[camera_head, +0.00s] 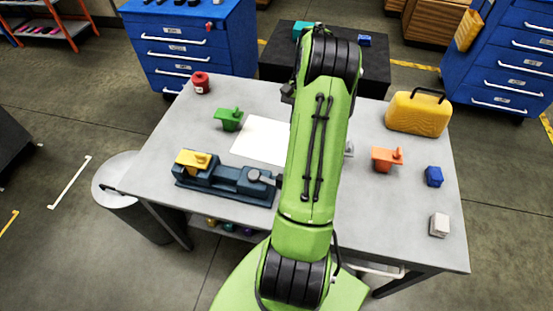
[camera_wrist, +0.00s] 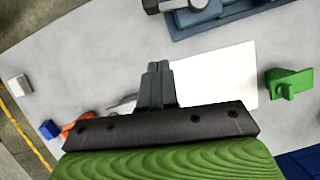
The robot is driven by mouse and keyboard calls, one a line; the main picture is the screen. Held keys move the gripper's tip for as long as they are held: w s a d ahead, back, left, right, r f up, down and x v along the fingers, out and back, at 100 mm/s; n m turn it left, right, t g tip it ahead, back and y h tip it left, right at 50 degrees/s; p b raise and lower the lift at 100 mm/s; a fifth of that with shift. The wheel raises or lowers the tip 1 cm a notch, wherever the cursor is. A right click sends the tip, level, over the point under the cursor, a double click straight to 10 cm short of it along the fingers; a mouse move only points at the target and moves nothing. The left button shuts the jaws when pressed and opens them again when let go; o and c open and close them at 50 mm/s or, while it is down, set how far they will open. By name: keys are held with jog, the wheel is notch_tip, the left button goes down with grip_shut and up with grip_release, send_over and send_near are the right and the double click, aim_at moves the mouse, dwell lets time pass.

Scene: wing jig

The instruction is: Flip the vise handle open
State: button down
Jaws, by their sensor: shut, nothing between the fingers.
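The dark blue vise (camera_head: 226,178) lies on the left front part of the grey table, with a yellow piece (camera_head: 193,160) at its left end. A grey round part with a lever, which looks like the vise handle (camera_head: 262,176), is at its right end, close to my arm. In the wrist view part of the vise (camera_wrist: 215,17) shows at the top edge, with the grey handle part (camera_wrist: 184,5) cut off by the frame. My gripper (camera_wrist: 158,68) is shut and empty, apart from the vise, over the table near the white sheet (camera_wrist: 215,75). My arm hides it in the head view.
A green piece (camera_head: 228,119) and a red can (camera_head: 200,83) stand behind the vise. To the right are an orange piece (camera_head: 386,159), a blue cube (camera_head: 434,176), a white cube (camera_head: 439,225) and a yellow case (camera_head: 418,112).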

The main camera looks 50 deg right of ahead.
jog(key=shift+f, duration=0.15)
jog(key=s+a+f, duration=0.1)
jog(key=a+f, duration=0.6)
jog(key=f, duration=0.2)
jog(key=shift+s+a+b, duration=0.2)
jog(key=shift+s+b, duration=0.1)
jog(key=shift+s, duration=0.1)
